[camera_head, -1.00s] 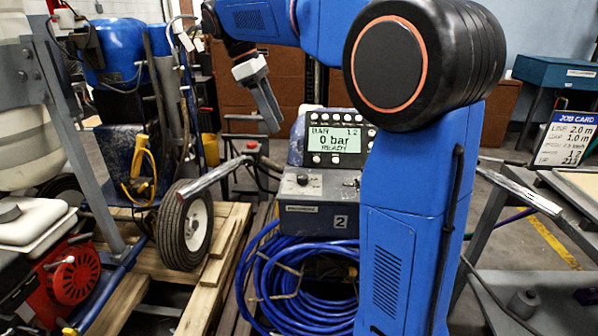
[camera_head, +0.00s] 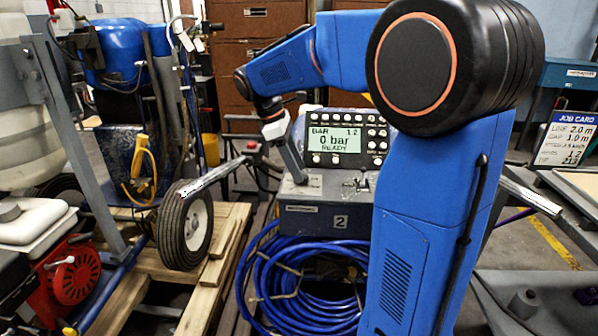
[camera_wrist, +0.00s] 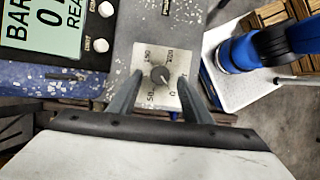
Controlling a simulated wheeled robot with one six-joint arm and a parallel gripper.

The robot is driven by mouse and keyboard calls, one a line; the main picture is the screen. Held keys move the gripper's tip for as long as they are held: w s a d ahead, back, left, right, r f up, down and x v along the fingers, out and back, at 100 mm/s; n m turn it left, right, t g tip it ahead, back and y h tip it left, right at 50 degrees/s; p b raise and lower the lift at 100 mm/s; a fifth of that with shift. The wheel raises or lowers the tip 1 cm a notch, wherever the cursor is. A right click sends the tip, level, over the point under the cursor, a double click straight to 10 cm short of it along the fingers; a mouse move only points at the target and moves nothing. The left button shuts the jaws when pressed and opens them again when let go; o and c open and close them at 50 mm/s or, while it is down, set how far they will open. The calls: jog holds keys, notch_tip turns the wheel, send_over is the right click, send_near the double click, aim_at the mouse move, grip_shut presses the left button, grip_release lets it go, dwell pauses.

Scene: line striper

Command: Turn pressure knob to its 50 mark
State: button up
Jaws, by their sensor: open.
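The pressure knob (camera_wrist: 160,75) is a small dark round knob with a light pointer line, set on a pale dial plate (camera_wrist: 173,61) with marks around it, in the wrist view. The pointer aims to the lower right in that view; some marks are hard to read. My gripper (camera_wrist: 158,92) is open, with one finger on each side of the knob and gaps between. In the head view my gripper (camera_head: 298,176) is just over the grey control box (camera_head: 312,217), and the knob is hidden behind it. The display (camera_head: 335,140) reads 0 bar, READY.
A coiled blue hose (camera_head: 295,285) hangs below the control box. A wheel (camera_head: 184,228) and wooden pallet (camera_head: 220,255) are to the left. Handlebars (camera_head: 215,175) reach out on the left. A job card (camera_head: 565,140) stands at the right.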

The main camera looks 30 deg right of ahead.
jog(key=shift+x, duration=0.9)
jog(key=c, duration=1.1)
jog(key=shift+o, duration=0.2)
jog(key=shift+m, duration=0.3)
jog(key=m, duration=0.1)
jog(key=m+g+y, duration=0.1)
jog(key=m, duration=0.3)
jog(key=shift+w+d+g+y, duration=0.25)
jog(key=shift+g+y, duration=0.05)
jog(key=shift+y, duration=0.1)
jog(key=m+y, duration=0.1)
jog(key=m, duration=0.2)
jog(key=m+y, duration=0.1)
jog(key=m, duration=0.2)
jog(key=shift+d, duration=0.2)
jog(key=shift+m, duration=0.3)
